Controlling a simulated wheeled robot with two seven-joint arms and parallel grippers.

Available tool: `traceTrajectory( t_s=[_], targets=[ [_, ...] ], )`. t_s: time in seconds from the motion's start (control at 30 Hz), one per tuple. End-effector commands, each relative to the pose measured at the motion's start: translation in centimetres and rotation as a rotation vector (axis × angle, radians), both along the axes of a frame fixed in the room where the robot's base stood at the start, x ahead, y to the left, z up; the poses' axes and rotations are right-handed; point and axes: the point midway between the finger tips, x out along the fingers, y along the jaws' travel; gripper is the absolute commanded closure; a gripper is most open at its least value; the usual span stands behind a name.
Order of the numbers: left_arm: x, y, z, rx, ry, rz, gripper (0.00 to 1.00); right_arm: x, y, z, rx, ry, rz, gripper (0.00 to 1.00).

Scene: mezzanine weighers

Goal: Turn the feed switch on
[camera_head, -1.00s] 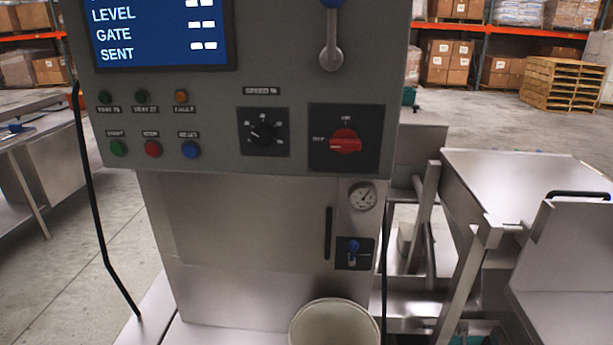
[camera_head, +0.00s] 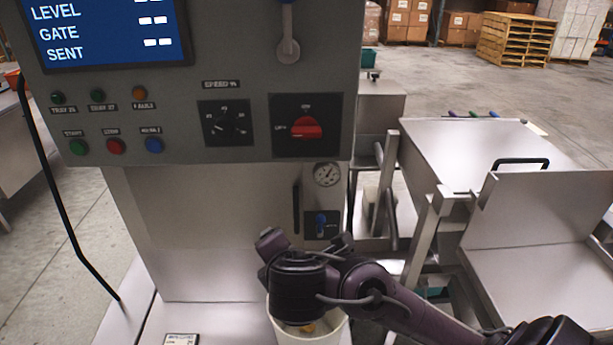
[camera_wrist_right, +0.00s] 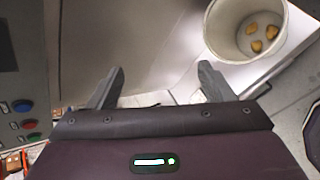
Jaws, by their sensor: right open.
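A red rotary switch (camera_head: 307,128) sits on a black square plate at the lower right of the grey control panel (camera_head: 180,98). It has one label at its left and one above it, and its handle lies about level, towards the left label. The lettering is too small to tell which is named feed. My right arm reaches in below the panel. In the right wrist view my right gripper (camera_wrist_right: 158,88) is open and empty, apart from both switches. My left gripper is out of view.
A white bucket (camera_head: 309,332) with several tan pieces in it stands below my right wrist. A speed dial (camera_head: 224,123) and several coloured buttons share the panel. A black handle (camera_head: 296,208) is beside the gauge (camera_head: 327,174). Steel tables stand at the right.

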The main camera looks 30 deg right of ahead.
Motion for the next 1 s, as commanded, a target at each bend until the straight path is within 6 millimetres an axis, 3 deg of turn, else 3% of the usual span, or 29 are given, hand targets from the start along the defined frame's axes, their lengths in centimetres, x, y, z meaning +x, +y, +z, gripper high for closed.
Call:
traceTrajectory(
  t_s=[0.03,0.2,0.3,0.4,0.57,1.0],
  targets=[
    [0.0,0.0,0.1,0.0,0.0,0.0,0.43,0.9,-1.1,3.0,-0.186,-0.045,0.069,0.25],
    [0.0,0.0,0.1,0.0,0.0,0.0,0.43,2.5,-4.5,10.6,-0.778,-0.083,0.198,0.25],
    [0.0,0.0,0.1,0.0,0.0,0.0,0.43,2.7,-6.0,13.9,-1.017,-0.07,0.207,0.25],
    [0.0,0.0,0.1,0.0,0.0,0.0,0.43,2.6,-7.0,15.8,-1.159,-0.05,0.203,0.25],
    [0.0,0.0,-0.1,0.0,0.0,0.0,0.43,3.1,-7.8,16.6,-1.226,-0.037,0.199,0.25],
    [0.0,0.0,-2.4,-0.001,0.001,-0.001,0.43,8.1,-10.7,16.3,-1.22,-0.04,0.2,0.25]
  ],
)
